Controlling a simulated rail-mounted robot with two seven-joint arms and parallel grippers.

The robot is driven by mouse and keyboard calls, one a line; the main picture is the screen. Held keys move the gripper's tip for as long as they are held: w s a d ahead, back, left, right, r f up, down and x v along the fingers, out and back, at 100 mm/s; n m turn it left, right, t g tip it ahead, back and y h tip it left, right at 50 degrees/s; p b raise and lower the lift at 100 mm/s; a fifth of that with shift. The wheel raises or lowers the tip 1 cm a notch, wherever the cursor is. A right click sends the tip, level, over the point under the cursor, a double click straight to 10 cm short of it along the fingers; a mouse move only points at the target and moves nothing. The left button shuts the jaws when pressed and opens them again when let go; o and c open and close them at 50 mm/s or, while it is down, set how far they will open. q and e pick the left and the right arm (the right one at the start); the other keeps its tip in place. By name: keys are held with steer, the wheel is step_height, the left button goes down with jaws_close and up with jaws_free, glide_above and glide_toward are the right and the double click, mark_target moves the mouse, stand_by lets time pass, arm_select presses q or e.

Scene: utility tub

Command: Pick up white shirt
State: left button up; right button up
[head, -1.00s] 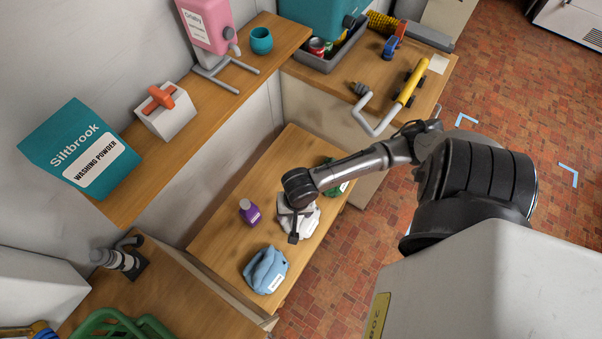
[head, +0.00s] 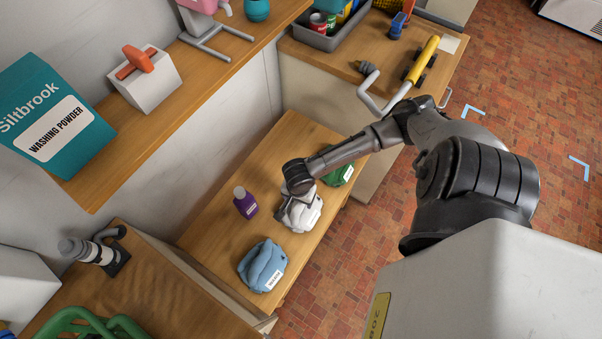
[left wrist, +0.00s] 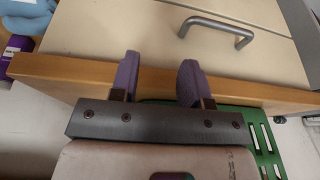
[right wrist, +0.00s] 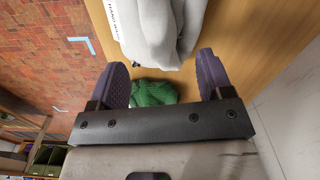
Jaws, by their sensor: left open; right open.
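The white shirt (head: 304,215) lies bunched on the low wooden bench, between a blue folded cloth (head: 262,266) and a green cloth (head: 338,173). My right gripper (head: 291,204) is at the shirt's left side, over it, and its fingertips are hard to make out in the head view. In the right wrist view the shirt (right wrist: 158,28) is just beyond the open fingers of my right gripper (right wrist: 162,66), with nothing held and a printed label on its left. My left gripper (left wrist: 158,72) is open and empty by a wooden top edge. It is outside the head view.
A purple bottle (head: 245,203) stands on the bench (head: 222,238) left of the shirt. A wall shelf (head: 170,125) holds washing powder (head: 55,118). A green basket (left wrist: 262,135) is close to my left gripper, with a drawer handle (left wrist: 216,30) beyond.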

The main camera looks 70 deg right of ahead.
mark_target(299, 204)
steer(key=shift+f+b, duration=1.15)
steer(key=shift+f, duration=1.8)
steer(key=c, duration=1.2)
steer(key=shift+r, duration=0.1)
